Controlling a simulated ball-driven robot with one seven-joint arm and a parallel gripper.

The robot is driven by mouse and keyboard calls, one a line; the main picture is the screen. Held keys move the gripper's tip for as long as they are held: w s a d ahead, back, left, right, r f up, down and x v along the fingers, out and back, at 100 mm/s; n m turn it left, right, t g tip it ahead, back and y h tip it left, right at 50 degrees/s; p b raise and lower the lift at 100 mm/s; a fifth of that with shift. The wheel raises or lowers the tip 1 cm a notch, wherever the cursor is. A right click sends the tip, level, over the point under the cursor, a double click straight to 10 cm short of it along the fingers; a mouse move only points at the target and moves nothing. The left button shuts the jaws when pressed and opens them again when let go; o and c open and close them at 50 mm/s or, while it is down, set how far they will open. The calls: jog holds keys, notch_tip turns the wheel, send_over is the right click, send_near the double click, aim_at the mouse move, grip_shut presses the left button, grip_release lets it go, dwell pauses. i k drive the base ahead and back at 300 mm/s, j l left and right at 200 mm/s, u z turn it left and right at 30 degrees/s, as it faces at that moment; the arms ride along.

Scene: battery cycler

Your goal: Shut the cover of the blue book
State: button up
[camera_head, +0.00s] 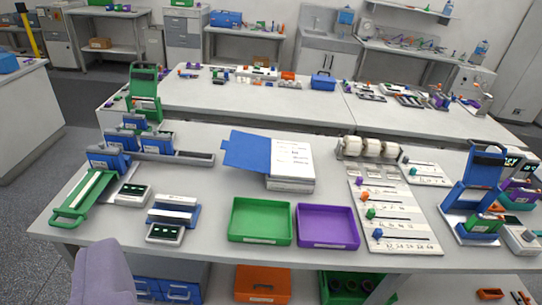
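The blue book (291,184) lies open near the middle of the near table. Its blue cover (246,152) is swung out to the left, away from the white pages. The cover seems raised above the table at its outer edge. The white top page (292,158) with lines of print faces up. The page block below is thick and pale. My gripper does not show in this view, so its fingers cannot be seen.
A green tray (233,237) and a purple tray (300,242) stand in front of the book. White rolls (369,147) on a holder and a labelled board (415,235) are to its right. A dark bar (190,157) lies left of the cover. Clear tabletop surrounds the book's left front.

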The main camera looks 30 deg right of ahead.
aim_at(245, 150)
jog(key=i+z, duration=0.25)
jog(key=i, duration=0.3)
jog(key=i+j+z, duration=0.25)
jog(key=i, duration=0.25)
jog(key=i+j+z, duration=0.25)
jog(key=i, duration=0.25)
jog(key=i+j+z, duration=0.25)
jog(key=i, duration=0.25)
